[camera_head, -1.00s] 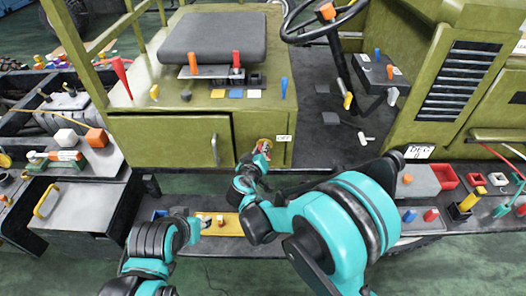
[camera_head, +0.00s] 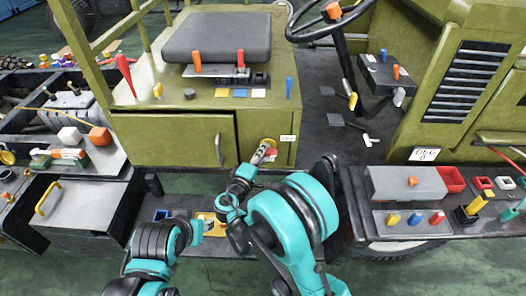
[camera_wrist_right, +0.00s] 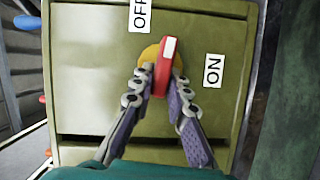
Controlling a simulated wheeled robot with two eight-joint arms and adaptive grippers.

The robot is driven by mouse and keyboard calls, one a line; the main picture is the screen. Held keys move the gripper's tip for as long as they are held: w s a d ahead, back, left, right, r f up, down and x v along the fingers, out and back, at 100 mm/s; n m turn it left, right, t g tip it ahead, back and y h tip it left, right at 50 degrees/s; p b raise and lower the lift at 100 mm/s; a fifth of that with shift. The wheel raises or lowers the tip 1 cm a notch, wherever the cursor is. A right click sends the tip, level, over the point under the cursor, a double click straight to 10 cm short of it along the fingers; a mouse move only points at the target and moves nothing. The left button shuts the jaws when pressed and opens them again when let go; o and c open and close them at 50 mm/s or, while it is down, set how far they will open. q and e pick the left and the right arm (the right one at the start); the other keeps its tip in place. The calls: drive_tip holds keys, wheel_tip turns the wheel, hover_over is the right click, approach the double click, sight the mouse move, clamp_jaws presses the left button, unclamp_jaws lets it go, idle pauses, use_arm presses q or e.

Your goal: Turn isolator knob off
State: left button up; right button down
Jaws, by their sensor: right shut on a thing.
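The isolator knob is a red handle (camera_wrist_right: 160,84) with a white stripe at its upper end, on a round yellow plate (camera_wrist_right: 150,53). In the right wrist view it points nearly straight up, between the OFF label (camera_wrist_right: 141,15) and the ON label (camera_wrist_right: 213,70). My right gripper (camera_wrist_right: 162,73) has one finger on each side of the handle and is shut on it. In the head view this gripper (camera_head: 262,154) hides part of the yellow plate on the green panel. My left gripper (camera_head: 208,227) is low, away from the knob; its fingers are too small to judge.
The green cabinet door (camera_head: 172,141) with its handle is left of the knob. A seat (camera_head: 217,38) and several coloured levers are above. A yellow tray (camera_head: 207,216) lies on the low shelf near my left gripper. A grey box (camera_head: 405,184) stands right of my right arm.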

drive_tip(key=shift+f+n, duration=0.1)
drive_tip(key=shift+n, duration=0.4)
idle(0.3)
drive_tip(key=c, duration=1.5)
unclamp_jaws()
drive_tip(key=shift+c, duration=0.2)
